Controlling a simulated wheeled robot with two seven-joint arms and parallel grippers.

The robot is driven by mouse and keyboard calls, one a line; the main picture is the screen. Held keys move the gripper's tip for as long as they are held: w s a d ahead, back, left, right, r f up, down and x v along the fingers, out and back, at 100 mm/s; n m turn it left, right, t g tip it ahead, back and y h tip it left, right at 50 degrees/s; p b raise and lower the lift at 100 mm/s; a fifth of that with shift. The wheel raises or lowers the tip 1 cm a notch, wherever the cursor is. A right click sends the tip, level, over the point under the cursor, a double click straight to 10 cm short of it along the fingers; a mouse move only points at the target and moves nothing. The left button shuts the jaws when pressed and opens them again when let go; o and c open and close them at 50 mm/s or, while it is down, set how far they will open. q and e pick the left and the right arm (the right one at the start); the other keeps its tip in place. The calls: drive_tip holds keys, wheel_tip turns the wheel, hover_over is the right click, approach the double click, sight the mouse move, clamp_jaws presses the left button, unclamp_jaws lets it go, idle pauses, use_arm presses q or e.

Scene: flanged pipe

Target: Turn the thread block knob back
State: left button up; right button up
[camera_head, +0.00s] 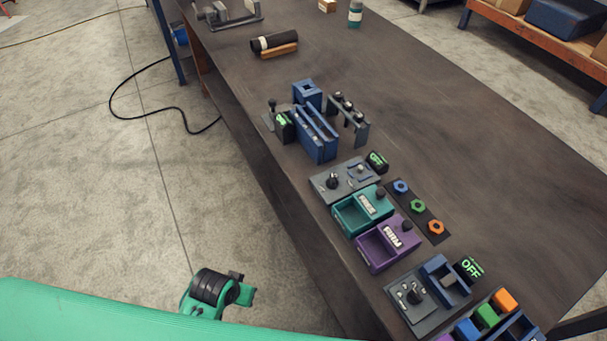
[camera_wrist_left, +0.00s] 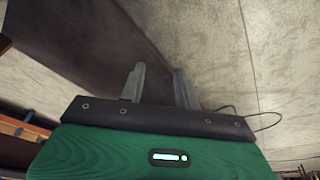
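Several devices with dark knobs stand along the near edge of the dark workbench; I cannot tell which is the thread block. A grey plate with a black knob (camera_head: 332,181) has a small green-lit display (camera_head: 377,161) behind it. Nearer, another grey plate carries a black knob (camera_head: 415,297), beside a blue bracket and a display reading OFF (camera_head: 471,267). Farther back, a black-topped lever (camera_head: 273,104) stands by a third green-lit display (camera_head: 284,125). My left gripper (camera_wrist_left: 158,85) shows in the left wrist view, its two fingers apart with nothing between them. My right gripper is not seen.
Teal (camera_head: 362,212) and purple (camera_head: 388,246) boxes sit between the knob plates, beside a strip of coloured nuts (camera_head: 418,206). A blue slotted block (camera_head: 317,136) and a dark rack (camera_head: 350,117) stand farther back. The bench's right part is clear.

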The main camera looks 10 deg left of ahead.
use_arm(q)
drive_tip(key=w+d+r+h, duration=0.1)
drive_tip(key=w+d+r, duration=0.4)
drive_tip(key=d+r, duration=0.2)
drive_tip(key=w+d+r+g+h, duration=0.1)
drive_tip(key=w+d+r, duration=0.3)
drive_tip(key=d+r, duration=0.3)
drive_tip(key=w+d+r+m+g+h, duration=0.1)
drive_tip(key=w+d+r, duration=0.4)
drive_tip(key=d, duration=0.5)
drive_tip(key=shift+w+d+r+h, duration=0.15)
drive_tip(key=shift+r+h, duration=0.15)
drive_tip(key=shift+r, duration=0.35)
drive_tip(key=shift+w+d+r+h, duration=0.15)
drive_tip(key=shift+r+h, duration=0.15)
drive_tip(key=shift+r, duration=0.3)
drive_tip(key=w+r+n+g+y, duration=0.1)
drive_tip(key=w+r+n+y, duration=0.1)
drive_tip(key=w+r+y, duration=0.3)
drive_tip(key=n, duration=0.3)
approach(333, 178)
wheel_tip(333, 178, down, 9)
drive_tip(key=shift+d+r+p, duration=0.1)
drive_tip(key=shift+r+p, duration=0.05)
drive_tip(key=shift+p, duration=0.95)
clamp_jaws()
